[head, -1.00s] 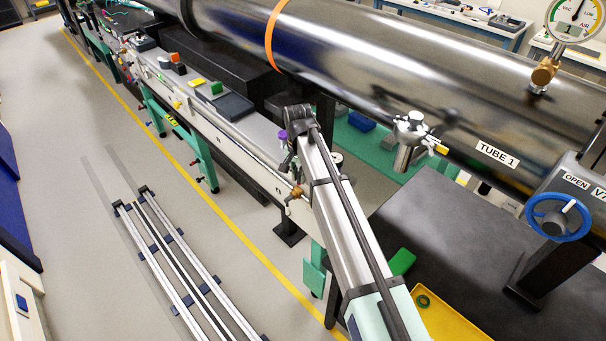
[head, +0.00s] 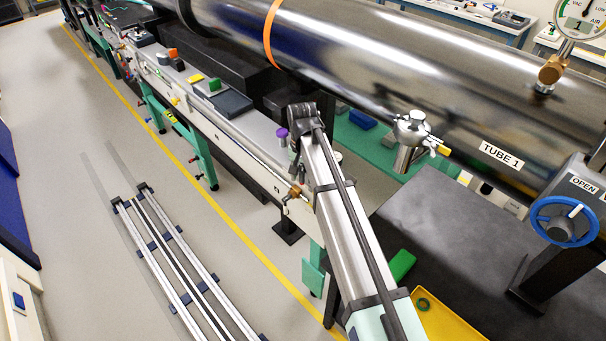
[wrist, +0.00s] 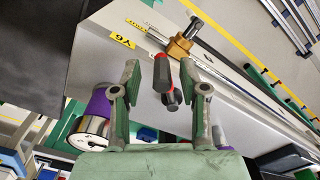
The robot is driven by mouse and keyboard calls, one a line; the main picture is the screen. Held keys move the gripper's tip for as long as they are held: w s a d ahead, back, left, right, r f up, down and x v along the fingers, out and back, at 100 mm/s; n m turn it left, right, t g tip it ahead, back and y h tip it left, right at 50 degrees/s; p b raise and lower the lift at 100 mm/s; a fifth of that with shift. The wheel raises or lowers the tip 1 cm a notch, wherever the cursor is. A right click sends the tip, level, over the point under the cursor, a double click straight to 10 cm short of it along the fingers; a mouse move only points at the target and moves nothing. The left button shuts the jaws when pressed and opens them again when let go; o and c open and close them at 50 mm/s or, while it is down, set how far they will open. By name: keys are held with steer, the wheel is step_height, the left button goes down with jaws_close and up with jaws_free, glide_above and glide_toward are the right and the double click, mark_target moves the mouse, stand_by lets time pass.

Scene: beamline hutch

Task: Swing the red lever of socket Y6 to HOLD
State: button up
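The red lever (wrist: 161,73) shows in the wrist view as a red grip with dark parts, in front of the white rail face. A yellow Y6 label (wrist: 122,40) is on that face, up and left of the lever. A brass fitting (wrist: 180,46) with a dark handle sits just beyond it. My gripper (wrist: 160,76) is open, with one green-padded finger on each side of the red lever. I cannot tell whether either finger touches it. In the head view my arm hides the gripper and lever; a brass fitting (head: 294,192) shows on the rail's side.
A purple-topped cylinder (wrist: 95,118) stands close left of my gripper in the wrist view. In the head view, the large steel tube (head: 390,75) runs behind my arm, and a dark table (head: 450,230) with a yellow tray (head: 450,318) lies at right.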

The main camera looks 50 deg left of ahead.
mark_target(302, 172)
step_height(302, 172, up, 12)
stand_by(0.7)
